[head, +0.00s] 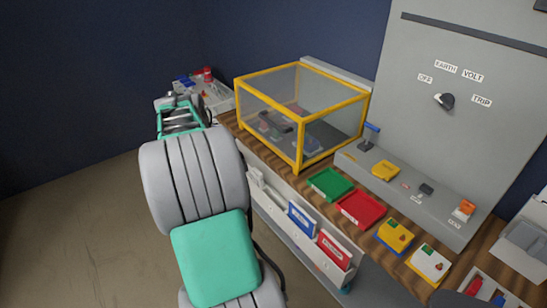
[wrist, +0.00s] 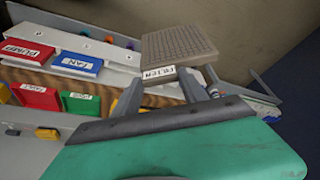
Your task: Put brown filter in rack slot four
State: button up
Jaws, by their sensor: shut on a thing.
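The brown filter (wrist: 180,44) is a ribbed brown block with a white FILTER label, seen in the wrist view. My gripper (wrist: 174,82) is shut on it at its label end, and the block sticks out beyond the fingers. In the head view my gripper (head: 180,118) is at the far left, beyond the rack's left end; the filter cannot be made out there. The pale rack (head: 269,200) runs along the bench front. It holds a blue FAN module (head: 301,218) and a red PUMP module (head: 333,249) toward its right. Its left part is partly hidden by my arm.
A yellow-framed clear box (head: 301,132) stands on the wooden bench. Green (head: 330,184) and red (head: 361,208) trays lie right of it. A grey panel with a dial (head: 444,101) stands behind. Open floor (head: 80,220) lies left.

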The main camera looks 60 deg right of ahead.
jog(key=s+d+f+m+g, duration=0.1)
jog(key=s+d+f+m, duration=0.2)
jog(key=s+d, duration=0.4)
jog(key=s+d+f+m+g+b, duration=0.1)
jog(key=s+d+f+m, duration=0.3)
jog(key=s+d, duration=0.2)
jog(key=shift+s+d+f+g, duration=0.15)
jog(key=shift+s+d+g, duration=0.2)
jog(key=shift+s, duration=0.3)
jog(key=shift+w+a, duration=0.1)
jog(key=shift+a, duration=0.05)
jog(key=shift+b, duration=0.35)
jog(key=shift+f, duration=0.15)
